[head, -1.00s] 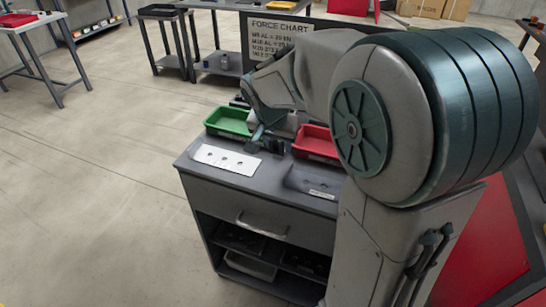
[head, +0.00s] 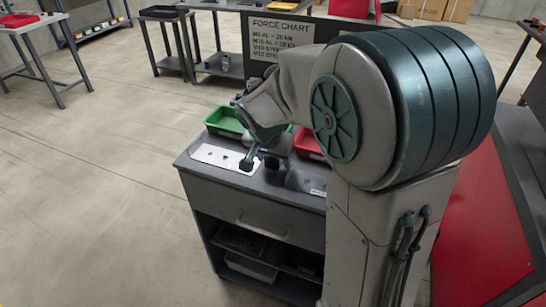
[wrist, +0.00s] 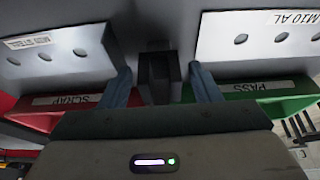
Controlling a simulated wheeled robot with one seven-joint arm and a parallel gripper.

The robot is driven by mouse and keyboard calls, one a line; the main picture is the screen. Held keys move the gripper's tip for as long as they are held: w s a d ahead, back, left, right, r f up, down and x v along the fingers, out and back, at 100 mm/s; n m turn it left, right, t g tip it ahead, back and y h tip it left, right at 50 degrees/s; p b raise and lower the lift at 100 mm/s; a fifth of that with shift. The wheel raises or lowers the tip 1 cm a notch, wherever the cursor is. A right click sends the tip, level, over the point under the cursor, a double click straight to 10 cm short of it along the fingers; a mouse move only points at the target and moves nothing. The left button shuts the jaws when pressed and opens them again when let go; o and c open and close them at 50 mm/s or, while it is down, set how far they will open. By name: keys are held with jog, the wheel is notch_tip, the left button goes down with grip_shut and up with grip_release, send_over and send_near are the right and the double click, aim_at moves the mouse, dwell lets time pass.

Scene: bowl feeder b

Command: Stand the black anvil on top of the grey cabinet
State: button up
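The black anvil (wrist: 158,78) is a dark block in the middle of the wrist view, over the grey cabinet's top. My gripper (wrist: 160,78) has its two blue fingers apart, one on each side of the block, with a narrow gap showing on both sides. Whether the anvil's base touches the surface cannot be told. The grey cabinet (head: 255,212) stands in the middle of the head view, with a drawer and open shelves below. In the head view, my gripper (head: 260,163) is low over the cabinet top, between the plates, and the anvil cannot be made out.
A green PASS bin (head: 224,121) and a red SCRAP bin (head: 308,143) stand along the cabinet's back. A white holed plate (head: 218,157) lies at left front; another plate (wrist: 62,55) lies on the other side of the anvil. A force chart board (head: 283,36) stands behind.

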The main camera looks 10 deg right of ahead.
jog(key=shift+r, duration=0.1)
jog(key=shift+r+p, duration=0.3)
jog(key=p+v, duration=0.1)
jog(key=v, duration=1)
jog(key=s+d+f+n+g+y, duration=0.1)
jog(key=s+f+n, duration=0.2)
jog(key=s, duration=0.5)
jog(key=s+d+f+n+y, duration=0.2)
jog(key=s+f+n, duration=0.1)
jog(key=s, duration=0.5)
jog(key=shift+s+f+n+g, duration=0.3)
jog(key=shift+s+n+g, duration=0.1)
jog(key=shift+n, duration=0.2)
